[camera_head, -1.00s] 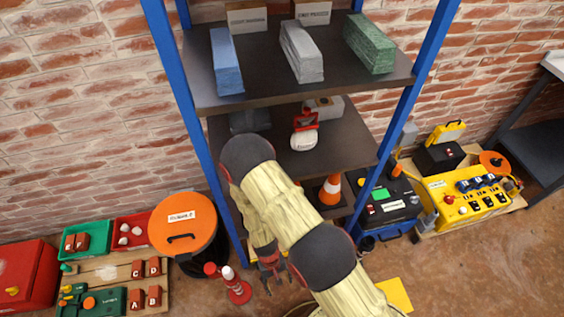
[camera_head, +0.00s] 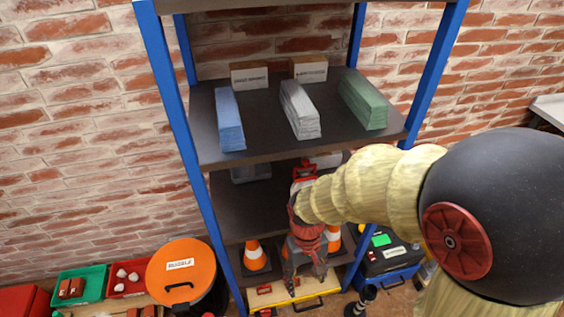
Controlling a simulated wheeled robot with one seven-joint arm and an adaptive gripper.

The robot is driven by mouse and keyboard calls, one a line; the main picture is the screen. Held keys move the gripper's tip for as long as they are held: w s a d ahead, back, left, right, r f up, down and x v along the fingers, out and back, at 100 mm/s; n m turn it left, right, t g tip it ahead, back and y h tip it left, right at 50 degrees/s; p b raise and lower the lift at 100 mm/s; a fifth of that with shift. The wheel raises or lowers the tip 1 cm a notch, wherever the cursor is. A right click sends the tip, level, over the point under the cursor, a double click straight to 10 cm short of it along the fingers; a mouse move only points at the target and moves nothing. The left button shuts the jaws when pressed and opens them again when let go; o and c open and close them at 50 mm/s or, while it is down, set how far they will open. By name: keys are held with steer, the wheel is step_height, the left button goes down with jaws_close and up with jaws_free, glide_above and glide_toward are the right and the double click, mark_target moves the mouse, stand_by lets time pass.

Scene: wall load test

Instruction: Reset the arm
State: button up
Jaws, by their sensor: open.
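My gripper (camera_head: 305,282) hangs fingers down at the lower front of the blue-framed shelf, in front of the orange cones. Its fingers are spread and nothing shows between them. My arm, in a pale yellow sleeve with dark joints, comes in from the right and covers part of the shelf's right side. Behind my wrist a red-and-white object (camera_head: 304,170) stands on the middle shelf (camera_head: 240,205), partly hidden.
Blue, white and green stacks (camera_head: 299,110) lie on the upper shelf (camera_head: 260,148). Orange cones (camera_head: 256,256) stand on a lower shelf, above a yellow case (camera_head: 265,296). An orange-lidded bin (camera_head: 180,270) is left of the shelf. A dark-blue toolbox (camera_head: 388,264) is at right.

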steer(key=s+d+r+m+t+p, duration=0.1)
steer(key=d+r+t, duration=0.3)
steer(key=r, duration=0.9)
steer(key=s+d+r+m+t+p, duration=0.2)
steer(key=d+r, duration=0.6)
steer(key=r, duration=0.6)
steer(key=shift+s+d+r+m+t, duration=0.35)
steer(key=shift+s+t, duration=0.3)
steer(key=shift+t, duration=0.25)
steer(key=shift+a, duration=0.1)
